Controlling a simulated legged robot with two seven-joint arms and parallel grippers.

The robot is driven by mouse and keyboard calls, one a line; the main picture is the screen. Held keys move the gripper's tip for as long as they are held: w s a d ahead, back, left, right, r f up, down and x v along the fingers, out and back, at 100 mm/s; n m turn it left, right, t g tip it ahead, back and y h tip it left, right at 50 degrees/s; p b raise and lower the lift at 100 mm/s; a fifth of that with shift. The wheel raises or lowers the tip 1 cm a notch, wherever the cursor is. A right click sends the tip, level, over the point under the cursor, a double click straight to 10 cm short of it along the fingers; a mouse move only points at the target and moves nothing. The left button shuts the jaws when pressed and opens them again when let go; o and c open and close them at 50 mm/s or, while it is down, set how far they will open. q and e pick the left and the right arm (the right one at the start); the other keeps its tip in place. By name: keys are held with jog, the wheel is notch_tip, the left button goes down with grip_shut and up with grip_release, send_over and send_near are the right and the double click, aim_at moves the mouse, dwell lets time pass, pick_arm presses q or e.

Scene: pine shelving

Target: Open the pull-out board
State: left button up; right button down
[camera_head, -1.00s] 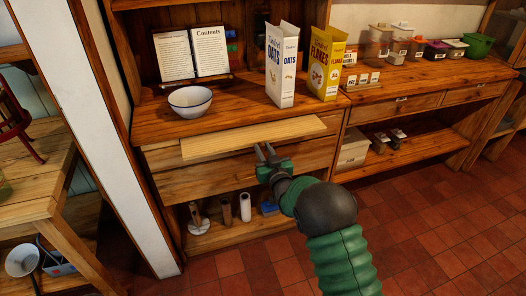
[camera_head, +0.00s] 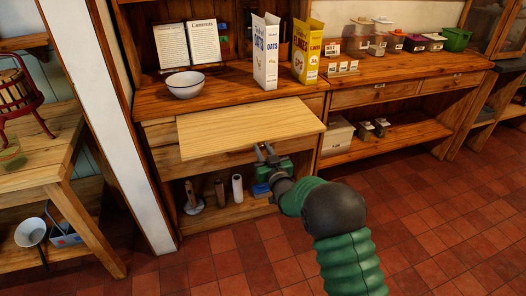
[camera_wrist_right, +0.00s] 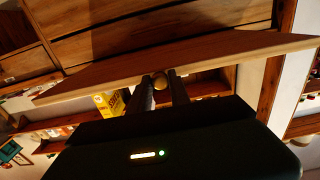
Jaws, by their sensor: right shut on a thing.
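The pull-out board (camera_head: 245,128), pale wood, sticks well out of the cabinet below the countertop in the head view. In the wrist view the board (camera_wrist_right: 180,58) spans the picture just beyond my fingers. My right gripper (camera_head: 265,150) is at the board's front edge, shut on its small round knob. The knob (camera_wrist_right: 171,74) shows brass-coloured at the fingertips in the wrist view; my fingers partly hide it. My left gripper is in neither view.
A lower shelf holds several rolls and jars. The tiled floor (camera_head: 235,262) in front is clear.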

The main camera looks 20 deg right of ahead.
jog(key=c, duration=1.2)
grip_release()
jog(key=shift+c, duration=0.2)
jog(key=s+p, duration=0.1)
jog(key=s, duration=1.5)
jog(key=shift+s+d, duration=0.3)
jog(key=shift+s, duration=0.1)
jog(key=shift+f, duration=0.15)
